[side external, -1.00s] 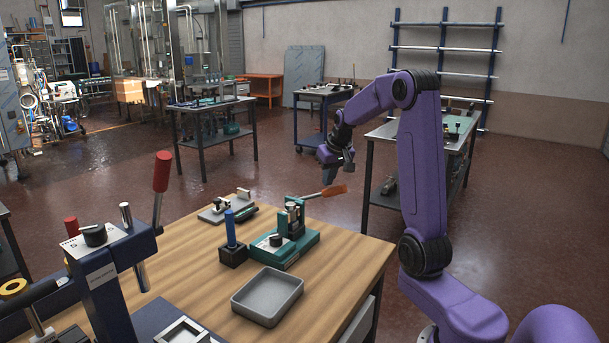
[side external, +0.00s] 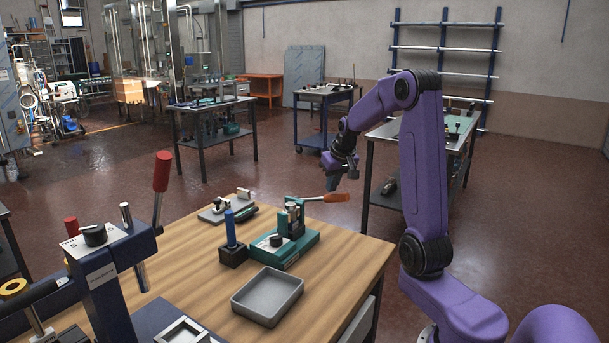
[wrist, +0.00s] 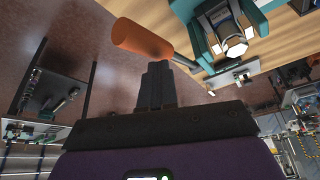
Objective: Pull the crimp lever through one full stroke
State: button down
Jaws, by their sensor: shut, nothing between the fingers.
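The crimp lever is a steel rod with an orange handle (side external: 337,197) that sticks out to the right from the green crimp press (side external: 285,245) on the wooden bench. The handle also shows at the top of the wrist view (wrist: 142,38), with the rod running right to the press. My gripper (side external: 331,184) is shut and empty, just above and beside the orange handle near the bench's far right edge. In the wrist view its closed fingers (wrist: 157,82) point toward the handle. Whether they touch the handle I cannot tell.
A grey tray (side external: 268,309) lies in front of the press. A black block with a blue post (side external: 231,243) stands to its left, and a grey fixture (side external: 226,207) lies behind. A large blue lever machine (side external: 104,270) fills the left front. The bench's right side is clear.

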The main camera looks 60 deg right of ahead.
jog(key=shift+s+f, duration=0.1)
jog(key=shift+f, duration=0.05)
jog(key=shift+s+f, duration=0.45)
jog(key=shift+f, duration=0.45)
jog(key=shift+s+f, duration=0.1)
jog(key=shift+f, duration=0.05)
dwell(0.4)
